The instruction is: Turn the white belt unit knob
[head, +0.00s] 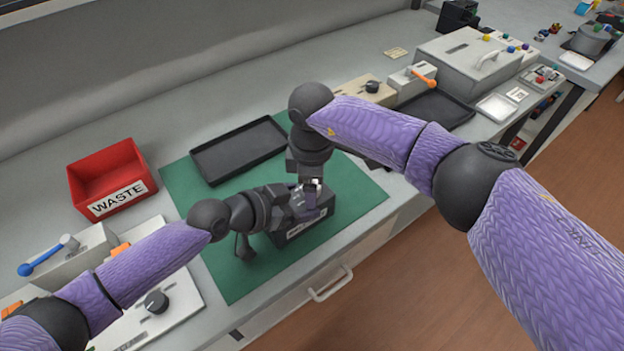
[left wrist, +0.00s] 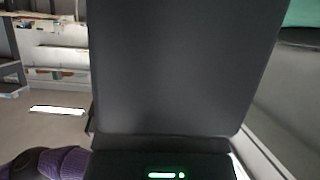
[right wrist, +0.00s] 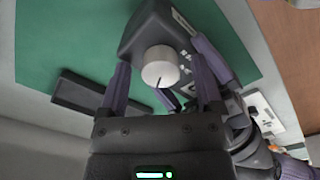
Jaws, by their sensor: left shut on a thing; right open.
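The dark grey belt unit (head: 302,228) stands at the front of the green mat, partly covered by my arms. My left gripper (head: 300,207) is shut on it from the left. In the left wrist view a broad dark surface (left wrist: 185,70), apparently the unit, fills the middle and hides the fingers. The white knob (right wrist: 160,67) shows on the unit's face (right wrist: 145,35) in the right wrist view. My right gripper (right wrist: 160,82) is open, its fingers apart on either side of the knob; I cannot tell whether they reach its level. In the head view the right gripper (head: 313,181) is above the unit.
An empty black tray (head: 240,150) lies on the green mat (head: 225,275) behind the unit. A red WASTE bin (head: 107,178) stands at left. Panels with a blue lever (head: 40,262) and a black knob (head: 156,301) are near my left arm. The mat's right side is clear.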

